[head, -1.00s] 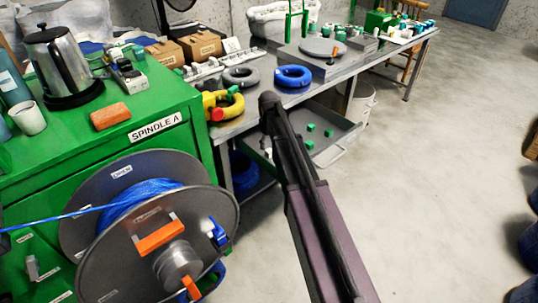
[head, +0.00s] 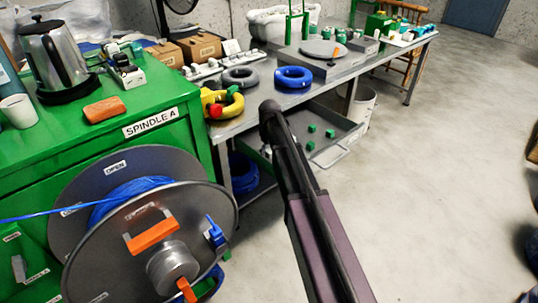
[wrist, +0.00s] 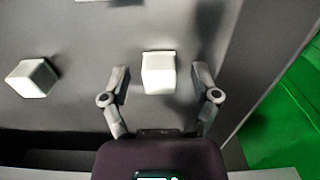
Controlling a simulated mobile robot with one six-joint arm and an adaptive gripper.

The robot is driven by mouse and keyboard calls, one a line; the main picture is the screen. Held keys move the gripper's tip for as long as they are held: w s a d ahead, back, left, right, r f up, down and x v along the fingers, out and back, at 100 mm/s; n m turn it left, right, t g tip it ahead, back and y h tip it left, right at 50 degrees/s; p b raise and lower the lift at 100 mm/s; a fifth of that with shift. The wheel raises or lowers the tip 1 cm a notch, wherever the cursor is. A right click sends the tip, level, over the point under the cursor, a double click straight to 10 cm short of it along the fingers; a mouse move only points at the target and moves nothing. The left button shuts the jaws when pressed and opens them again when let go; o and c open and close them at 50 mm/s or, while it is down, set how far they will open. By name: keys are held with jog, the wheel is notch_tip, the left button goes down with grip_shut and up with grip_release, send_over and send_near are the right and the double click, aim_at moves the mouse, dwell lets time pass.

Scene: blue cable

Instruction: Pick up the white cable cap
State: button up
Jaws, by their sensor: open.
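In the wrist view a white block-shaped cap (wrist: 158,73) sits on a grey surface. My gripper (wrist: 161,85) is open, with one finger on each side of this cap and a gap on both sides. A second white cap (wrist: 32,77) lies tilted at the left, outside the fingers. A third white piece is cut off at the top edge. In the head view my arm hides the gripper, and I cannot make out the white caps there.
A green cabinet (head: 70,150) with a cable spool (head: 150,225) stands at the left. A metal table (head: 330,85) holds a blue coil (head: 293,77) and other items. A tray (head: 345,140) with green cubes is below it. The concrete floor at the right is mostly clear.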

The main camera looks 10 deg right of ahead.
aim_at(269, 151)
jog(key=c, duration=0.8)
jog(key=shift+c, duration=0.2)
jog(key=shift+r, duration=0.2)
notch_tip(269, 151, up, 10)
jog(key=p, duration=1)
jog(key=shift+f, duration=0.2)
jog(key=shift+s, duration=0.15)
dwell(0.3)
